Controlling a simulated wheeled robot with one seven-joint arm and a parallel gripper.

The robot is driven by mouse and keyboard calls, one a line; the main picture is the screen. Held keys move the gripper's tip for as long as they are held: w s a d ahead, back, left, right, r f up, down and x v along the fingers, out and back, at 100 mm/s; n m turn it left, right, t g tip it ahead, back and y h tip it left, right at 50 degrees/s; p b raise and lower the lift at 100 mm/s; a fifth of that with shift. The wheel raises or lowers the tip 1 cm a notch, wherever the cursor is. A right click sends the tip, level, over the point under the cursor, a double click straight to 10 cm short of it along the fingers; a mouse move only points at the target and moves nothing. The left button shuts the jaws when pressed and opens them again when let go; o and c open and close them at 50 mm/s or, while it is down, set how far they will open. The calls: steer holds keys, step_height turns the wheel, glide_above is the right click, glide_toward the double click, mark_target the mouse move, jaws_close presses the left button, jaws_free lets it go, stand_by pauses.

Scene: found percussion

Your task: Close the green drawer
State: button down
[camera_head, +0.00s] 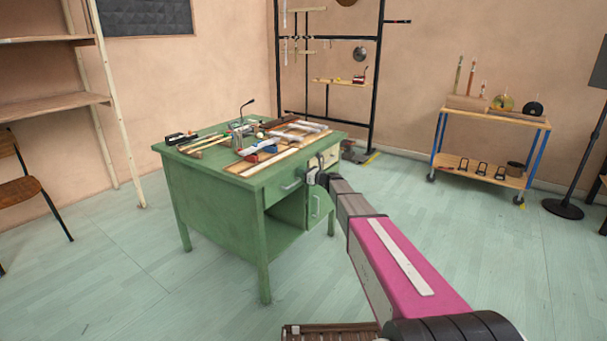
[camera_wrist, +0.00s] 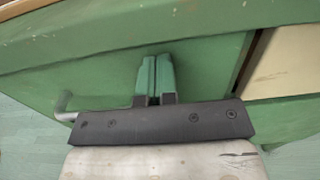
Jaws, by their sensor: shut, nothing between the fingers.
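The green drawer (camera_head: 287,184) is in the front of the green desk, just under its top, with a metal bar handle. In the wrist view its green front (camera_wrist: 100,80) fills the middle, and the handle (camera_wrist: 65,107) shows at the left. My gripper (camera_head: 313,177) is at the drawer front, to the right of the handle. In the wrist view its two green fingertips (camera_wrist: 155,62) are together, empty, and point at the drawer front. I cannot tell whether they touch it. The drawer front looks close beneath the desktop edge; any small gap is hard to judge.
A cream drawer (camera_head: 330,156) sits right of the green one, also at the right in the wrist view (camera_wrist: 284,62). Tools and wooden bars cover the desktop (camera_head: 225,170). A green cabinet door (camera_head: 316,206) is below. Floor in front is clear; a trolley (camera_head: 490,118) stands right.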

steer(key=shift+w+a+r, duration=0.1)
steer(key=shift+w+a, duration=0.15)
steer(key=v, duration=1.5)
steer(key=s+a+f+n+g+h, duration=0.1)
steer(key=s+f+n+g+h, duration=0.3)
steer(key=s+n, duration=0.5)
steer(key=s+a+f+n+g+h, duration=0.15)
steer(key=s+f+n+g, duration=0.35)
steer(key=s, duration=0.8)
steer(key=s+d+f+n+h, duration=0.1)
steer(key=s+d+n+h, duration=0.3)
steer(key=s, duration=0.4)
steer(key=s+d+f+n+g+h, duration=0.1)
steer(key=s+d+f+n+h, duration=0.1)
steer(key=s+d+n+h, duration=0.3)
steer(key=s+n, duration=0.2)
steer(key=s, duration=0.2)
steer(key=shift+s+f+g, duration=0.2)
steer(key=shift+f+g, duration=0.05)
steer(key=shift+g, duration=0.05)
